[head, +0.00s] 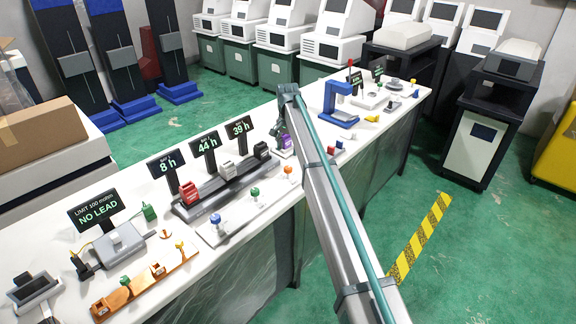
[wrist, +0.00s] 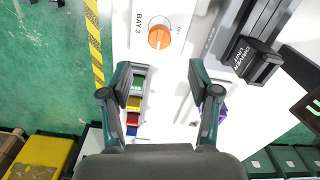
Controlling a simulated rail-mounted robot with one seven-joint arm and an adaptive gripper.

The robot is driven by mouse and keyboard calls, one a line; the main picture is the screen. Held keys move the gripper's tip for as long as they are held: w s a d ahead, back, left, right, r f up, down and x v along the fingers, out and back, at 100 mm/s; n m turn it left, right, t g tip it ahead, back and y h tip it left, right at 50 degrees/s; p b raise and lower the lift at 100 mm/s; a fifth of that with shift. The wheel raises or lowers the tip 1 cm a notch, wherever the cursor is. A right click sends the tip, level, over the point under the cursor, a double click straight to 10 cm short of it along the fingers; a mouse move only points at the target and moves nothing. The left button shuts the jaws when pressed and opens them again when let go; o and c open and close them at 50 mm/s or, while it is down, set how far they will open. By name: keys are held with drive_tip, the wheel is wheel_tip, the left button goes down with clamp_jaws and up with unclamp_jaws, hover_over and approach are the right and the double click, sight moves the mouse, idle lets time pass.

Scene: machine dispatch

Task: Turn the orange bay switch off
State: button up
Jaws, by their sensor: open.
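The orange switch (wrist: 159,38) is a round knob on a white plate marked BAY 3, near the top of the wrist view. It also shows in the head view (head: 289,170), at the right end of a row with a green knob (head: 254,191) and a blue knob (head: 215,218). My gripper (wrist: 159,71) is open and empty, its two fingers spread wide. In the wrist picture the knob lies beyond the fingertips, roughly midway between them, with no contact seen. The knob's exact setting is too small to tell. My arm hides part of the bench in the head view.
Behind the knobs stands a grey rack (head: 222,184) with red, white and black units and signs reading 8 h, 44 h and 39 h. Several small coloured blocks (wrist: 134,103) lie beside my left finger in the wrist view. A purple item (wrist: 222,112) is at right.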

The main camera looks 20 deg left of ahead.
sight(288, 168)
wheel_tip(288, 168, down, 9)
drive_tip(key=shift+r+p, duration=0.1)
drive_tip(key=shift+p, duration=1.1)
drive_tip(key=c, duration=1.1)
drive_tip(key=shift+c, duration=0.2)
